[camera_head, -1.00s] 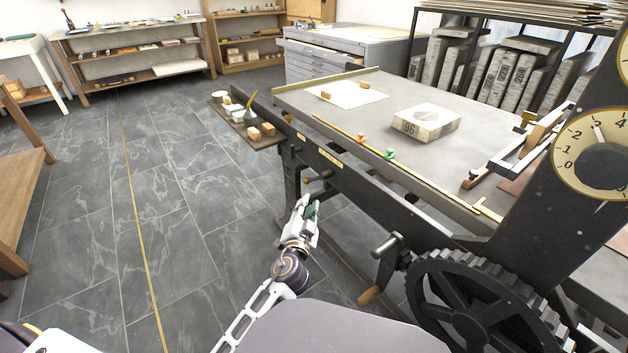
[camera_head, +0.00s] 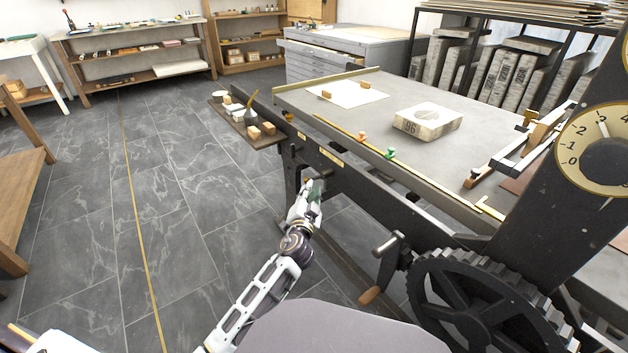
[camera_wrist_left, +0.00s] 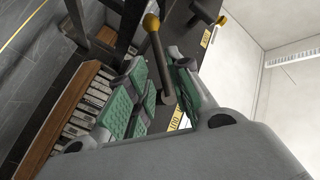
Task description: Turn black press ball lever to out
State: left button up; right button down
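The black press (camera_head: 352,180) stands on the right, with small yellow label plates (camera_head: 331,157) along its side rail. In the left wrist view a lever with a brass-coloured ball (camera_wrist_left: 151,21) and a grey shaft (camera_wrist_left: 160,62) stands out from the dark rail. My left gripper (camera_head: 316,186) is at the rail's side in the head view and hides the lever there. In the wrist view its green-padded fingers (camera_wrist_left: 160,88) are apart, with the lever shaft in the gap between them. Whether a pad touches the shaft is unclear. My right gripper is not in view.
A second brass-ended lever (camera_wrist_left: 219,20) is farther along the rail. A small tray (camera_head: 262,138) with blocks juts from the press. A crank handle (camera_head: 370,295) and large gear (camera_head: 480,305) are right of my arm. The tiled floor (camera_head: 160,220) at left is clear.

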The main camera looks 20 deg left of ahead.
aim_at(314, 178)
pick_arm(q)
jog(key=shift+w+a+b, duration=0.2)
jog(key=shift+w+b, duration=0.1)
jog(key=shift+w, duration=0.9)
jog(key=shift+w+a+b, duration=0.15)
jog(key=shift+w+b, duration=0.1)
jog(key=shift+w, duration=1)
jog(key=shift+w+a+b, duration=0.2)
jog(key=shift+w+b, duration=0.1)
jog(key=shift+w, duration=0.9)
grip_shut()
